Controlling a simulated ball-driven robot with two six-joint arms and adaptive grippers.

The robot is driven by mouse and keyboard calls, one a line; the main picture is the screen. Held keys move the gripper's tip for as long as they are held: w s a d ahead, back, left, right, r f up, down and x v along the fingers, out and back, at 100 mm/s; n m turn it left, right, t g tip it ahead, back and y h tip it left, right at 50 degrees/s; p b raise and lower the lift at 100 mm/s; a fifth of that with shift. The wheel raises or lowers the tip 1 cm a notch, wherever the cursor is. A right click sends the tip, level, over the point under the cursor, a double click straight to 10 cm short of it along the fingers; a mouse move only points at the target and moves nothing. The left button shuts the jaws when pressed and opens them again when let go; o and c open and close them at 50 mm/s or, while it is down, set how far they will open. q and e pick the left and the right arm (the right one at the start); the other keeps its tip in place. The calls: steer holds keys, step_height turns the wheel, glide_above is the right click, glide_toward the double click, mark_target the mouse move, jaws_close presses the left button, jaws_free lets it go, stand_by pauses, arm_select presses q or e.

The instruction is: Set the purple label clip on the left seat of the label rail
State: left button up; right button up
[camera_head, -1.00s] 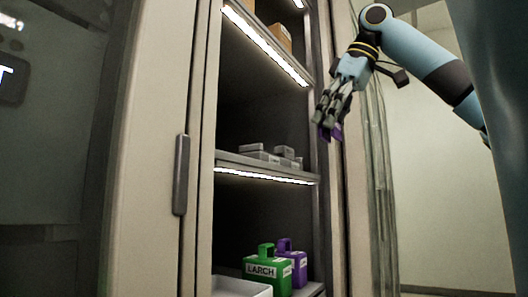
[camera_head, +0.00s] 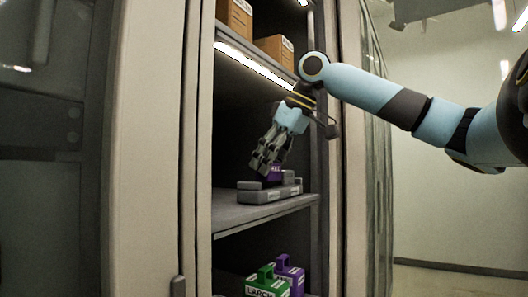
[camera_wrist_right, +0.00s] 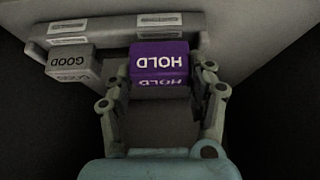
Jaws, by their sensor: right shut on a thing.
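My right gripper (camera_head: 267,166) reaches into the cabinet, just above the grey label rail (camera_head: 262,196) on the middle shelf. It is shut on the purple label clip (camera_head: 272,175), partly hidden by the fingers. In the right wrist view the purple clip (camera_wrist_right: 160,60) reads HOLD, upside down, between the fingertips of my right gripper (camera_wrist_right: 160,80). It overlaps the edge of the rail (camera_wrist_right: 118,31); I cannot tell whether they touch. A grey clip (camera_wrist_right: 69,62) reading GOOD is to its left, apart from it. My left gripper is in neither view.
Cardboard boxes (camera_head: 235,18) stand on the upper shelf. The cabinet's right post (camera_head: 315,160) is close beside my right arm.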

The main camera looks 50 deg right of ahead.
steer(key=shift+w+a+r+p, duration=0.1)
steer(key=shift+w+r+p, duration=0.05)
steer(key=shift+w+p, duration=0.4)
steer(key=shift+w+a+r+p, duration=0.15)
steer(key=shift+w+p, duration=0.25)
steer(key=shift+p, duration=0.2)
steer(key=shift+w+d+f+b, duration=0.15)
steer(key=shift+f+b, duration=0.35)
steer(key=shift+f, duration=0.65)
steer(key=shift+c, duration=0.4)
steer(key=shift+s+r, duration=0.1)
steer(key=shift+s, duration=0.1)
steer(key=shift+c, duration=0.5)
arm_select(q)
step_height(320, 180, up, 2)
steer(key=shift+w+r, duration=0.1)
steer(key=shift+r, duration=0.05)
steer(key=shift+b, duration=0.3)
arm_select(e)
steer(key=shift+w, duration=0.1)
